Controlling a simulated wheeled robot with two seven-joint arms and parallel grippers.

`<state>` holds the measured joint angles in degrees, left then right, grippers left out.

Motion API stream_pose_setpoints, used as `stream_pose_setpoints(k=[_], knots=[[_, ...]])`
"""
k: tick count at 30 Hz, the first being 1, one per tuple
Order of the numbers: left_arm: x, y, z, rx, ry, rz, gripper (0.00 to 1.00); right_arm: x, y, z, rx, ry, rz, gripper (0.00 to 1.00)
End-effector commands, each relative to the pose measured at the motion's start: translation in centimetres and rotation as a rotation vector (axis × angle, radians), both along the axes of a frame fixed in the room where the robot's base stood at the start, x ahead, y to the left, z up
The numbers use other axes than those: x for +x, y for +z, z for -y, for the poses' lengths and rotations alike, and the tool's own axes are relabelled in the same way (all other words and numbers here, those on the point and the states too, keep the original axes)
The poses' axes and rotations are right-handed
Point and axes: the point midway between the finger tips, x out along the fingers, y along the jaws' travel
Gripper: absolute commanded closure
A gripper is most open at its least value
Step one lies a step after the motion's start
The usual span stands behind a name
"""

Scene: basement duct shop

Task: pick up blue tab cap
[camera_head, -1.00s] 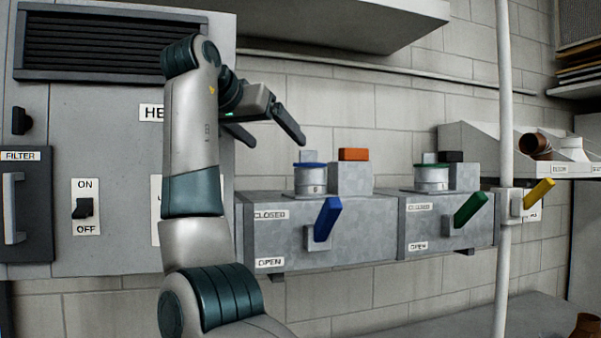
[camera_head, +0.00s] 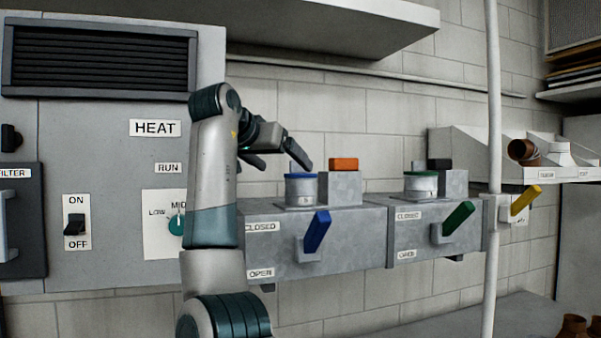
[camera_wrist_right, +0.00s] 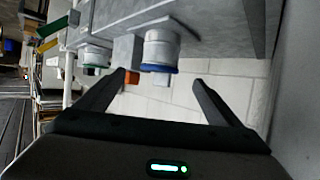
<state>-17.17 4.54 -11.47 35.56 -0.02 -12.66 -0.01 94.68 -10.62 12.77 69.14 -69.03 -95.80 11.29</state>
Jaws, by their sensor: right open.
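The blue tab cap (camera_head: 301,176) shows as a blue rim on top of a short round metal collar (camera_head: 303,194), on the left duct box. In the right wrist view, the cap (camera_wrist_right: 158,69) appears upside down, between the fingers in the picture. My right gripper (camera_head: 280,162) is open and empty, beside and slightly above the cap in the head view. Its open fingers also show in the right wrist view (camera_wrist_right: 159,80), apart from the cap. My left gripper is out of view.
A blue lever (camera_head: 317,231) is on the duct front below. A green-rimmed collar (camera_head: 420,183) and green lever (camera_head: 459,218) are farther right. A white pipe (camera_head: 491,130) stands beyond.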

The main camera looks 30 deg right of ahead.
Motion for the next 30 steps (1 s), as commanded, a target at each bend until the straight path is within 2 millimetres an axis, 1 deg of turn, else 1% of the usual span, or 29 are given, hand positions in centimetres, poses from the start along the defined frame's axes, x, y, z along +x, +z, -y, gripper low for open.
stream_pose_setpoints(k=[1,3,6,9,23,26,30], knots=[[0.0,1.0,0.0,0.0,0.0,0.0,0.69,0.4,0.0,0.8,0.001,-0.001,-0.002,0.12],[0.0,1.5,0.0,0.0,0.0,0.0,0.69,1.0,-0.5,1.7,0.0,-0.001,-0.002,0.12],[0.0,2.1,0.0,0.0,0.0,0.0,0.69,1.6,-1.0,2.7,0.0,-0.001,-0.002,0.12],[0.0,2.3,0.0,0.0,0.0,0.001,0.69,2.0,-1.4,3.2,0.0,-0.001,-0.002,0.12],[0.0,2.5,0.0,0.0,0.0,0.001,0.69,2.2,-1.6,3.5,0.0,0.0,0.0,0.12],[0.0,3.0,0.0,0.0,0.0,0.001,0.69,2.4,-1.5,3.9,0.0,-0.001,0.0,0.12],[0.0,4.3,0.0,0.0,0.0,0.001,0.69,2.9,-1.6,4.8,0.0,-0.001,-0.002,0.12]])
